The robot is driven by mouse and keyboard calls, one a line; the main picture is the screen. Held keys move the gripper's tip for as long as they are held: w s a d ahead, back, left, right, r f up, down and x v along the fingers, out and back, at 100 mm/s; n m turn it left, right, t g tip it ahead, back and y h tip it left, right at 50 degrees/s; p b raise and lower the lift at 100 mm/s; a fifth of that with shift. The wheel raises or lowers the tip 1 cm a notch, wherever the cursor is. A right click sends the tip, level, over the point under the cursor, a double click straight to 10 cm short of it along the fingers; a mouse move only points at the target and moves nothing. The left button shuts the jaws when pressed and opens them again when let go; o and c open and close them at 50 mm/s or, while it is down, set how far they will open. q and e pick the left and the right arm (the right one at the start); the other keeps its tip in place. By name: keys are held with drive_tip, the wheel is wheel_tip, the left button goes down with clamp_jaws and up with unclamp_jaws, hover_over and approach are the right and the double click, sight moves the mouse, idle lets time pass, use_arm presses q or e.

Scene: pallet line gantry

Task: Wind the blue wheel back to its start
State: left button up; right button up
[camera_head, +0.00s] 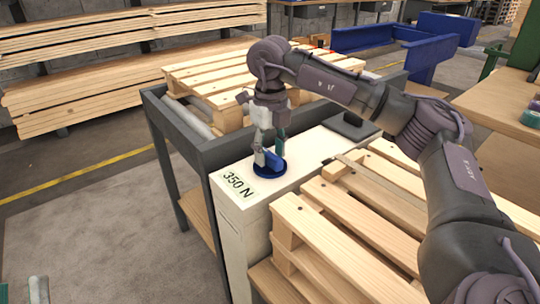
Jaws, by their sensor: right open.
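The blue wheel (270,171) lies flat on top of a white cabinet, beside a "350 N" label (238,184). A blue raised part, perhaps its handle, stands on it. My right gripper (269,154) points down over the wheel, with one grey and one teal finger. The fingers are open, one on each side of the raised part. I cannot tell whether either finger touches it. At the bottom left edge, grey and teal tips that look like my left gripper (27,291) show only in part, away from the wheel.
The white cabinet (233,235) stands between wooden pallets (335,235) at the right and another pallet (230,80) on a dark frame (165,125) behind. A dark block (350,125) sits on the cabinet's far end. Floor at the left is clear.

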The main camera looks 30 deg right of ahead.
use_arm(q)
drive_tip(key=shift+s+r, duration=0.2)
drive_tip(key=shift+r, duration=0.1)
use_arm(e)
drive_tip(key=shift+f, duration=0.2)
clamp_jaws()
use_arm(q)
drive_tip(key=shift+w, duration=0.1)
